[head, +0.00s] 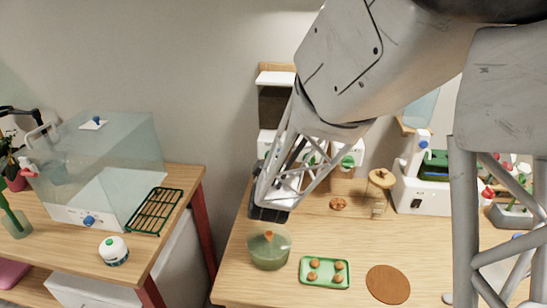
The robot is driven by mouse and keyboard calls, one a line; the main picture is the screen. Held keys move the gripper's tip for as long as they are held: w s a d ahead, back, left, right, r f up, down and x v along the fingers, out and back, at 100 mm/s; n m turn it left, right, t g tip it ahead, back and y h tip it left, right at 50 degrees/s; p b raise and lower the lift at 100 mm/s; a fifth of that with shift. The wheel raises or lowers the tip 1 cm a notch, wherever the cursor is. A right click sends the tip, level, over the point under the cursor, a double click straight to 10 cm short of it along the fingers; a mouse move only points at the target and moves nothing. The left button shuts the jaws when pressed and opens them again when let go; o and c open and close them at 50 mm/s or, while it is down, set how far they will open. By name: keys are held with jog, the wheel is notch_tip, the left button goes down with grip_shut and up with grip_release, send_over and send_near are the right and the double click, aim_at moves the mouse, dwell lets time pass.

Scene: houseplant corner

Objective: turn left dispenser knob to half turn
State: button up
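A white dispenser (276,79) with a dark front panel stands against the wall at the back, in the middle of the head view. My arm covers much of it. A green knob (347,162) shows on a white housing to the right of my gripper. Another bit of green (311,159) shows through the open frame of my arm; it may be the left knob, but it is mostly hidden. My gripper (268,211) points down in front of the dispenser, above the table's left part. Its fingertips are dark and seen from behind, so their opening is hidden. I see nothing held in it.
On the table (335,235) are a green-tinted bowl (269,248), a green tray (325,284), a brown round mat (388,284) and a small wooden stand (380,180). A white machine (416,190) stands right. A gap separates the left table, with its clear-topped box (98,165).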

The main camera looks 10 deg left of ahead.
jog(key=shift+w, duration=0.2)
jog(key=c, duration=0.9)
